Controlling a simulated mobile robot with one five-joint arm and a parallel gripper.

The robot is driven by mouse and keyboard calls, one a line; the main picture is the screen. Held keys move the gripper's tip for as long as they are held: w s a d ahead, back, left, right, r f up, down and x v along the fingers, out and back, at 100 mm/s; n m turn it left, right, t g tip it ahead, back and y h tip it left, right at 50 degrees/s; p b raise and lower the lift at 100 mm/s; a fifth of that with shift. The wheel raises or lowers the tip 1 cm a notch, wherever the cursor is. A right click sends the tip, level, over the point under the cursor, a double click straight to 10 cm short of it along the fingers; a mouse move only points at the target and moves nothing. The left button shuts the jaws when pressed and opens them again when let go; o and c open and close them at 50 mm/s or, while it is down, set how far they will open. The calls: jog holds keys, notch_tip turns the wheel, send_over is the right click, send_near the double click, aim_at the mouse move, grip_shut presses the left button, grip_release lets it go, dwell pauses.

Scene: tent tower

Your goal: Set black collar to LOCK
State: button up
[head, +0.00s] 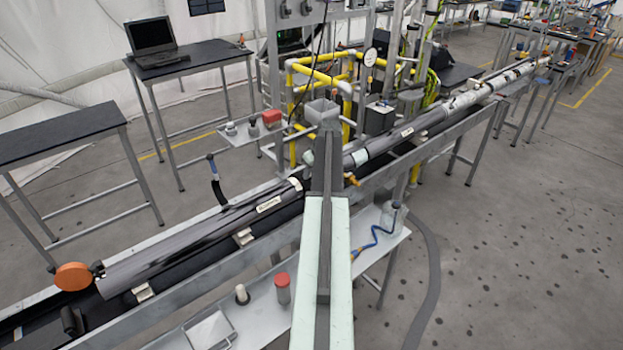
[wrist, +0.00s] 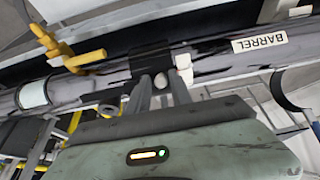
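The long dark barrel (wrist: 235,58) lies across the wrist view, with a white "BARREL" label (wrist: 260,42) to the right. A black collar (wrist: 150,60) wraps around it near the middle. My gripper (wrist: 161,83) is at the collar's lower edge, its two grey fingers apart. A small pale round knob (wrist: 160,80) shows between the fingertips; I cannot tell whether they touch it. No LOCK marking is readable. In the head view, the barrel (head: 215,232) runs diagonally, and my arm hides the collar and fingertips.
A yellow valve handle (wrist: 84,59) sticks out left of the collar. A cream block (wrist: 183,66) sits close to its right. In the head view, yellow pipes (head: 310,80) stand behind the barrel, and a shelf with a red-capped jar (head: 283,289) is in front.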

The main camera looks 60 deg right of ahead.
grip_shut()
jog(key=shift+r, duration=0.1)
dwell(1.2)
